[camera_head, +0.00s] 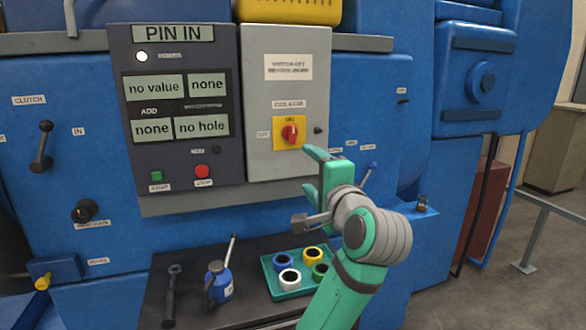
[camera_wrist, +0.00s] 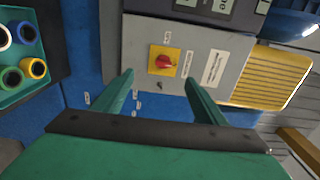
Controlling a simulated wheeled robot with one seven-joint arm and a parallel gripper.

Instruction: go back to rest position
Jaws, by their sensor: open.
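My gripper (camera_head: 312,172) is open and empty, raised in front of the grey switch box (camera_head: 258,90). In the wrist view its two green fingers (camera_wrist: 158,88) stand apart with nothing between their tips. A red rotary knob (camera_head: 290,134) on a yellow plate sits on the box, just left of and above the gripper in the head view. The knob also shows in the wrist view (camera_wrist: 163,61), beyond the fingers. I cannot tell how far the fingertips are from the panel. My arm reaches up from the lower right.
A dark display panel (camera_head: 177,182) reads "PIN IN". Below, a dark shelf (camera_head: 195,304) holds a blue oil can (camera_head: 218,284), a dark tool (camera_head: 171,295) and a teal tray (camera_head: 273,287) with several coloured rings. A grey rail (camera_head: 540,225) stands at right; floor there is open.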

